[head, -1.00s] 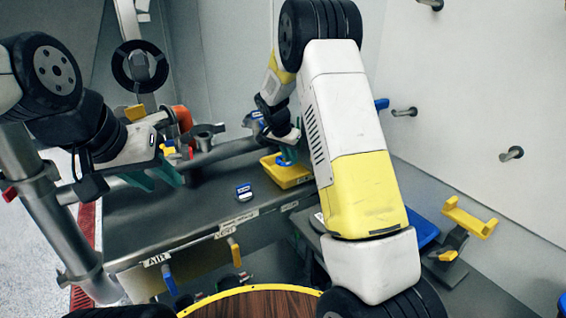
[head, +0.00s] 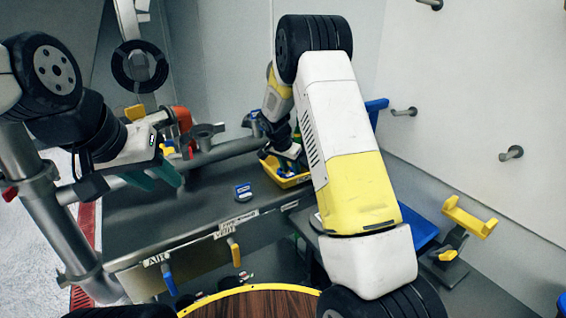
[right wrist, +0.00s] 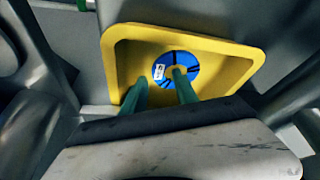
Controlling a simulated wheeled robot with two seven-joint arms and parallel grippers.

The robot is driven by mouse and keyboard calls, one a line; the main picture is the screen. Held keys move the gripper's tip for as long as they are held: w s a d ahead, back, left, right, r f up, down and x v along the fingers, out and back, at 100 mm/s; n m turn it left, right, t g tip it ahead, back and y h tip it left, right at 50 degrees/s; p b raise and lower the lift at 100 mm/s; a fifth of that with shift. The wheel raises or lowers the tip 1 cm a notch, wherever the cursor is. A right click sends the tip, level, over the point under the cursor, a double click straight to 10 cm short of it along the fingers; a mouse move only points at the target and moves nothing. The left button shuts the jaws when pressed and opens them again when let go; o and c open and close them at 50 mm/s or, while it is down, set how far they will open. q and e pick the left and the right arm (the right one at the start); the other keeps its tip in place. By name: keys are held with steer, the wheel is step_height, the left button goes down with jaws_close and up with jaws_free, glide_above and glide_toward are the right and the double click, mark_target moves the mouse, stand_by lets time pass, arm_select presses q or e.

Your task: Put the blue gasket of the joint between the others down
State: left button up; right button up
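In the right wrist view, a blue gasket (right wrist: 166,66), round with a small white label, lies in a yellow tray (right wrist: 235,70). My right gripper (right wrist: 160,76) is over the tray with its green fingers apart. The right finger overlaps the gasket in the picture and the left fingertip is at its lower left; I cannot tell whether they touch it. My left gripper (head: 155,178) is open and empty at the left, above the bench near the pipe.
A small blue and white item (head: 243,191) stands on the grey bench (head: 190,215). Pipework with an orange part (head: 183,118) runs behind. A yellow bracket (head: 468,218) stands at right. A round wooden top (head: 255,303) is in front. Wall pegs stick out at right.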

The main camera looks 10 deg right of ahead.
steer(key=s+a+r+n+y, duration=0.1)
steer(key=s+r, duration=0.5)
steer(key=r, duration=0.3)
steer(key=s+r+n+y, duration=0.1)
steer(key=s+r, duration=0.4)
steer(key=r, duration=0.5)
steer(key=s+r+n+t+y, duration=0.1)
steer(key=s+r+n, duration=0.2)
steer(key=s, duration=1)
steer(key=s+a+r+n+t+y, duration=0.1)
steer(key=s+r+n+t+y, duration=0.1)
steer(key=s, duration=1.1)
steer(key=shift+s+r+n, duration=0.2)
steer(key=shift+r+n, duration=0.5)
steer(key=shift+n, duration=0.5)
